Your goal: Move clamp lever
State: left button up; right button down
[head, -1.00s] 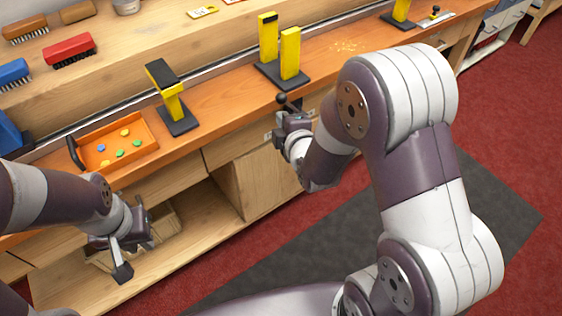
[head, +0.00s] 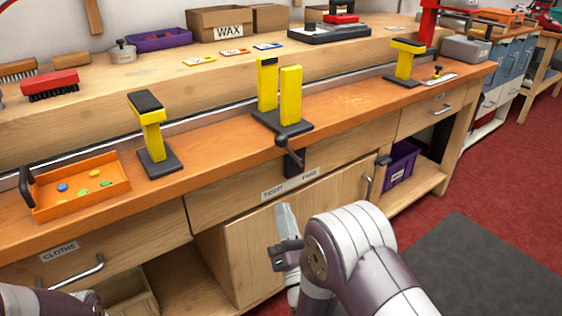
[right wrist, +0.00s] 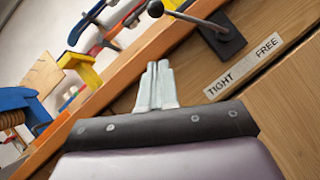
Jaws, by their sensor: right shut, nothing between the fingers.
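The clamp lever (head: 287,146) is a dark bar with a ball knob, on a black mount (head: 294,164) at the bench's front edge. Its knob end points up and left, toward the TIGHT side of the TIGHT/FREE label (head: 290,184). In the right wrist view, the lever (right wrist: 188,17) crosses the top, with the label (right wrist: 245,66) to the right. My right gripper (head: 284,208) is below the lever, apart from it, shut and empty. Its fingers (right wrist: 157,70) also show in the right wrist view. Only part of my left arm shows at the bottom left; its gripper is out of view.
Two yellow uprights on a black base (head: 293,123) stand above the lever. Another yellow stand (head: 152,128) and an orange tray (head: 115,193) with small coloured pieces are to the left. A cupboard handle (head: 368,189) sticks out right of the label.

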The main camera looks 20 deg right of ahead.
aim_at(292, 154)
pick_arm(q)
jog(key=shift+f+b, duration=0.2)
jog(key=shift+b, duration=0.35)
pick_arm(e)
jog(key=w+d+r, duration=0.1)
jog(key=w+r, duration=0.6)
jog(key=w, duration=0.1)
jog(key=shift+w+d, duration=0.3)
pick_arm(q)
jog(key=shift+r, duration=0.1)
pick_arm(e)
jog(key=shift+r, duration=0.15)
